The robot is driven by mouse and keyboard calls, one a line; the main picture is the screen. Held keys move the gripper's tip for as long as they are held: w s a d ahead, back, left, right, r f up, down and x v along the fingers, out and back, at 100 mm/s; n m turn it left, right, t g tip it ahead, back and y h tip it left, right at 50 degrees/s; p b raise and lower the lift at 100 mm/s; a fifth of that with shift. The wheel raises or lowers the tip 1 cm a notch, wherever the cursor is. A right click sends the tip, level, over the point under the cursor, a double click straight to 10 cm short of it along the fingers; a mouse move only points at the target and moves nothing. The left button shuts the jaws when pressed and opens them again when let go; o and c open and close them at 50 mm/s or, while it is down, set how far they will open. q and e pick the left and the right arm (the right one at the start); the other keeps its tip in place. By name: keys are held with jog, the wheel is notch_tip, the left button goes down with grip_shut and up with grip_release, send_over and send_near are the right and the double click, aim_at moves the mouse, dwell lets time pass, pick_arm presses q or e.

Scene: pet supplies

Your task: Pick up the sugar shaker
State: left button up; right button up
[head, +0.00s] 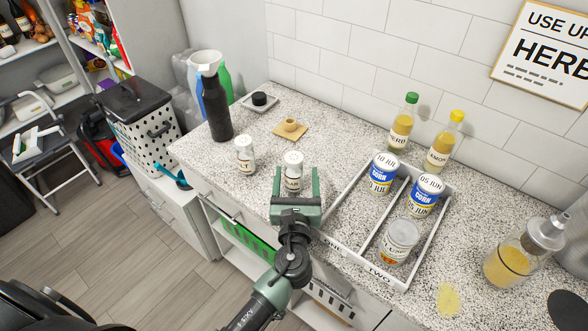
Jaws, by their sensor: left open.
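A small white-capped shaker (292,168) stands upright on the speckled counter (265,120); its label is partly hidden by my gripper, so I cannot read it as sugar. A similar shaker (245,156) stands to its left, its label ending in what looks like "T". My left gripper (296,182) is open, its two fingers on either side of the first shaker in the picture. I cannot tell whether they touch it. My right gripper is not in view.
A divided white tray (345,195) with several cans stands right of the gripper. Two bottles (402,125) stand behind it. A glass dispenser (510,262) stands at the far right.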

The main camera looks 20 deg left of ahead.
pick_arm(q)
jog(key=x, duration=0.2)
jog(key=p+x, duration=0.1)
jog(key=x, duration=0.1)
jog(key=shift+w+a+f, duration=0.1)
jog(key=shift+w+a, duration=0.05)
jog(key=shift+a, duration=0.25)
jog(key=shift+w+a, duration=0.15)
jog(key=shift+w, duration=0.2)
jog(key=c, duration=1.4)
grip_shut()
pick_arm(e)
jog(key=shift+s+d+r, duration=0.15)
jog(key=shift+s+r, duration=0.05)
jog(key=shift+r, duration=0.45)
